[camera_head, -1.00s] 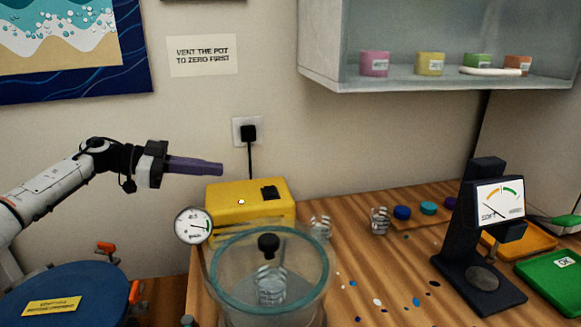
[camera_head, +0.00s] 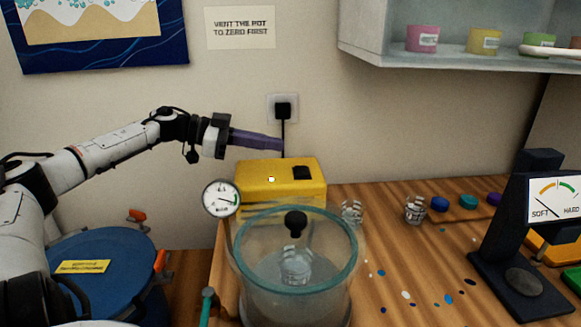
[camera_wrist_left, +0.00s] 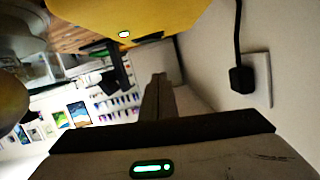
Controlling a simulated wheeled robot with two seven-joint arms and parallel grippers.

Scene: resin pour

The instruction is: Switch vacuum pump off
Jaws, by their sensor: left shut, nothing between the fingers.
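The vacuum pump is a yellow box (camera_head: 262,176) against the wall in the head view, with a black rocker switch (camera_head: 303,173) on its top and a small pale light (camera_head: 271,180) on its side of the top. My left gripper (camera_head: 281,145) is shut and empty, its purple fingers pointing right, just above and behind the pump's top, apart from the switch. In the left wrist view the pump (camera_wrist_left: 165,15) fills the upper middle, and the finger tips (camera_wrist_left: 158,78) show below it. My right gripper is not in view.
A glass pot (camera_head: 245,262) with a teal rim and a dial gauge (camera_head: 221,198) stands in front of the pump. A black plug (camera_head: 283,109) sits in the wall socket. Small glass cups (camera_head: 352,211) stand to the right. The blue round lid (camera_head: 100,255) is at left.

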